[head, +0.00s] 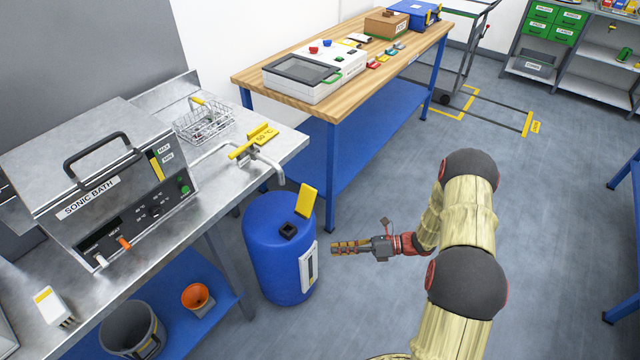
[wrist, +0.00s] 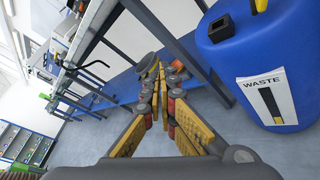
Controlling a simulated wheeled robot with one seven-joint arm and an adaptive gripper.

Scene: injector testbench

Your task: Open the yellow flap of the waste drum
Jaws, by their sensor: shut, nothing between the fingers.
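The blue waste drum (head: 278,245) stands on the floor beside the end of the steel bench. Its yellow flap (head: 306,200) stands up, tilted, beside the dark square opening (head: 289,231) on the lid. In the wrist view the drum (wrist: 258,60) is at the right with its WASTE label (wrist: 268,97), its opening (wrist: 221,28) and an edge of the flap (wrist: 260,5) at the top. My gripper (head: 335,248) is right of the drum, apart from it and lower than the flap. Its fingers (wrist: 158,72) are shut and empty.
The steel bench (head: 225,165) carries a sonic bath (head: 100,180), a wire basket and a tap (head: 243,150) near the drum. A wooden-topped table (head: 245,80) with a blue lower shelf stands behind.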

